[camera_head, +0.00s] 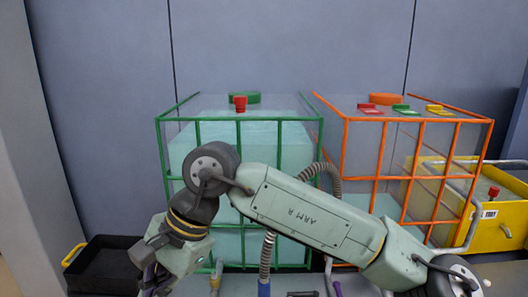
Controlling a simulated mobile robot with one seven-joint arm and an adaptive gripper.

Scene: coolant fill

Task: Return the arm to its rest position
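My arm stretches across the middle of the head view, bent at a dark joint on the left. Its wrist hangs down at the lower left, in front of the green-framed tank (203,133). My gripper (155,277) is at the bottom edge, between the black tray and the green cage. Its fingertips are partly cut off or hidden, so I cannot see whether it is open or holds anything.
The green cage holds pale liquid and has a red cap (240,104) on top. Right of it stands an orange-framed tank (345,150) with red, green and yellow tags. A yellow bin (492,230) is far right; a black tray (105,262) is lower left. Hoses (267,256) hang in front.

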